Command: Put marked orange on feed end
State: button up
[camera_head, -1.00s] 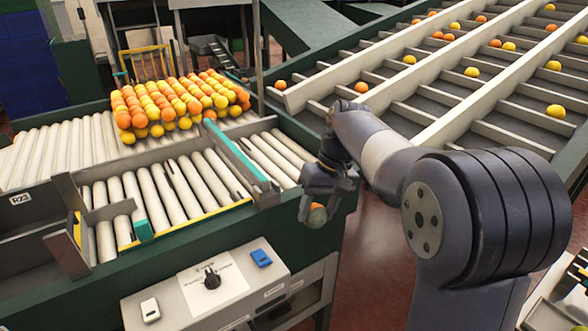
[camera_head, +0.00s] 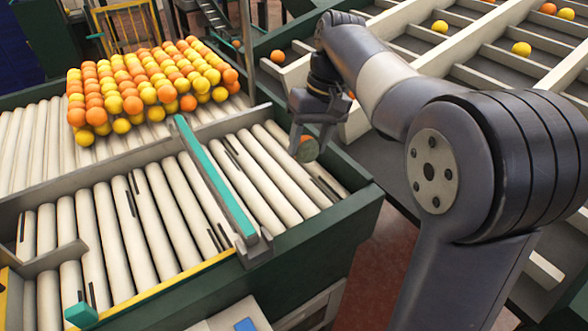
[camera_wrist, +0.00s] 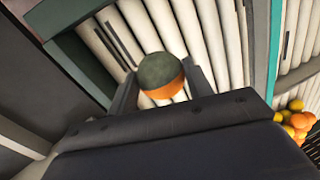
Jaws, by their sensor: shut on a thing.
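My gripper (camera_head: 306,143) is shut on the marked orange (camera_head: 308,150), which shows a dull green patch and some orange skin. In the wrist view the orange (camera_wrist: 161,76) sits between the two fingers, green side away from me and an orange band nearer. The gripper holds it above the right end of the roller conveyor (camera_head: 150,205), close to the green end frame. The rollers also show under the orange in the wrist view (camera_wrist: 212,45). Which end is the feed end is not labelled in view.
A teal bar (camera_head: 215,180) crosses the rollers left of my gripper. A block of stacked oranges and yellow fruit (camera_head: 150,85) lies on the farther rollers. Sloped sorting lanes (camera_head: 470,60) with scattered fruit stand at the right. A teal block (camera_head: 81,314) is at the lower left.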

jog(key=f, duration=0.4)
jog(key=w+f, duration=0.1)
jog(key=f, duration=0.1)
jog(key=shift+f, duration=0.1)
jog(key=shift+f+p, duration=0.35)
jog(key=shift+f, duration=1.5)
jog(key=shift+f, duration=0.2)
jog(key=o, duration=1)
jog(key=v, duration=1.2)
jog(key=shift+r, duration=0.2)
